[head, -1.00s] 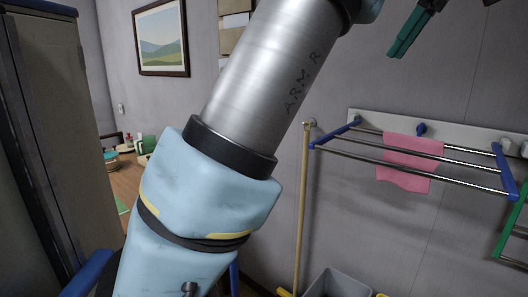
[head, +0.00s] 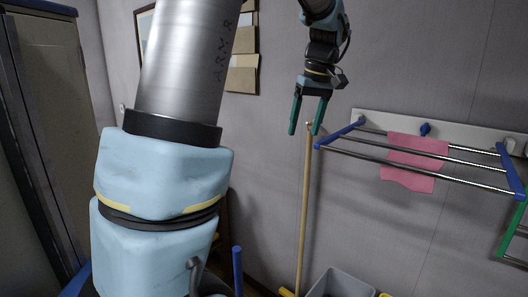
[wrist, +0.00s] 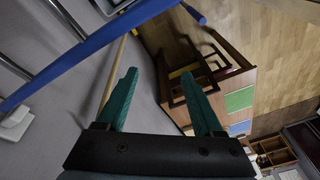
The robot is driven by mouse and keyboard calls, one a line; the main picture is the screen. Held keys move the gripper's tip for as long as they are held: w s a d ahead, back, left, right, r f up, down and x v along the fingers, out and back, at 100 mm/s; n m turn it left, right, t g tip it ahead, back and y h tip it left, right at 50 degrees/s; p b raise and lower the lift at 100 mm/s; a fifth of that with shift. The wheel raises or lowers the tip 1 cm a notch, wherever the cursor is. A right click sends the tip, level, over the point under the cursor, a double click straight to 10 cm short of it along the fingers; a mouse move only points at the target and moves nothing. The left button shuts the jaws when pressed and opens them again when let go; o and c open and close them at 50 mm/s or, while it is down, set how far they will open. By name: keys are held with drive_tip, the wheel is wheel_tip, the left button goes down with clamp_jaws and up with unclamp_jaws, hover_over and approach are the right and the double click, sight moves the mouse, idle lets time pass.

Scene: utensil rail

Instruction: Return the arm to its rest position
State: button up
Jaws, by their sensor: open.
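My gripper (head: 306,130) hangs from my arm in the upper middle of the head view, its two green fingers pointing down and apart. It is open with nothing between the fingers. The fingers are near the wall, just left of the rack's blue left end in the picture. In the wrist view my gripper (wrist: 165,100) shows both green fingers spread, with floor and furniture beyond them. My large blue and silver arm links fill the left of the head view and hide part of the room.
A wall rack (head: 440,171) with metal bars holds a pink cloth (head: 414,160). A tall cabinet (head: 45,130) stands at the left. A wooden desk (wrist: 172,42) shows in the wrist view.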

drive_tip(key=s+a+f+m+h, duration=0.1)
drive_tip(key=s+a+f+m, duration=0.1)
drive_tip(key=s+a+f, duration=0.55)
drive_tip(key=s+a+f+m+h, duration=0.1)
drive_tip(key=s+a+f+m, duration=0.1)
drive_tip(key=s+a+f, duration=0.55)
wheel_tip(320, 180, down, 12)
drive_tip(key=a+b, duration=0.2)
drive_tip(key=b, duration=0.8)
drive_tip(key=shift+w+f+m, duration=0.2)
drive_tip(key=shift+w+m, duration=0.05)
drive_tip(key=shift+m, duration=0.05)
